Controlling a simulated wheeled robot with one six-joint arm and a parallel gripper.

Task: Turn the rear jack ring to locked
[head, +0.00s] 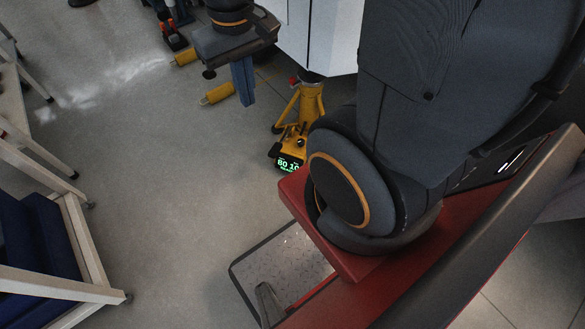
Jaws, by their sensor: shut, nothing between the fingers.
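A yellow jack (309,103) stands on the floor under a white body (318,35), with splayed legs and a dark unit with a green lit display (290,162) at its foot. A small red part (294,81) shows near its top. The lock ring cannot be made out clearly, and my arm hides part of the jack's right side. My gripper (246,98) is left of the jack in the picture, apart from it, with its blue fingers shut and empty, pointing down. I cannot tell whether the ring is locked.
Two yellow cylindrical pieces (217,93) show beside and behind my gripper. A red and black object (173,36) stands at the top. A pale frame with blue panels (45,235) is at the left. The grey floor (150,150) between is clear.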

